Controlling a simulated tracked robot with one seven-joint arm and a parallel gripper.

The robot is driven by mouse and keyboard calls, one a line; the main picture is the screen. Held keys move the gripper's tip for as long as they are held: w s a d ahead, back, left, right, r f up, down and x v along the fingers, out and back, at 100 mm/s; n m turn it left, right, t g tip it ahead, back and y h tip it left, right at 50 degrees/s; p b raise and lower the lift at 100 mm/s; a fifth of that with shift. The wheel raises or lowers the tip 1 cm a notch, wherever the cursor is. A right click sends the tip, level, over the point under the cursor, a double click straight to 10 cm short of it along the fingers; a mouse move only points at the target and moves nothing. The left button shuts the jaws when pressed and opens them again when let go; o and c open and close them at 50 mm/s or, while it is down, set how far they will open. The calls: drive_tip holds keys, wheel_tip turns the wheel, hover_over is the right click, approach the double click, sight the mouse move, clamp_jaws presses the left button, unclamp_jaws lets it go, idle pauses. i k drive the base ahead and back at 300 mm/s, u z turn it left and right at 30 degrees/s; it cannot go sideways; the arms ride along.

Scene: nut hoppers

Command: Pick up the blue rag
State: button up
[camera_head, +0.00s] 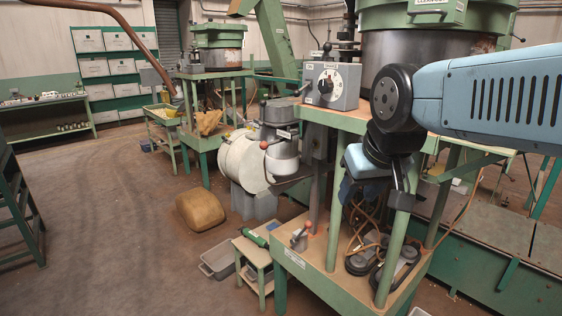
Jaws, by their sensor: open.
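A green table (336,118) with a grey control box (332,86) stands behind my arm. Its lower shelf (328,268) holds cables and dark parts. A small green stool (257,253) and a brown sack (200,210) stand left. The left floor is mostly clear.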

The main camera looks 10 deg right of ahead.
sight(273, 226)
drive_tip(key=k, duration=1.2)
drive_tip(key=u, duration=0.65)
drive_tip(key=i, duration=1)
drive_tip(key=u, duration=0.75)
drive_tip(key=i, duration=2.15)
drive_tip(key=z, duration=1.1)
drive_tip(key=i, duration=0.7)
drive_tip(key=z, duration=0.6)
drive_tip(key=k, duration=0.25)
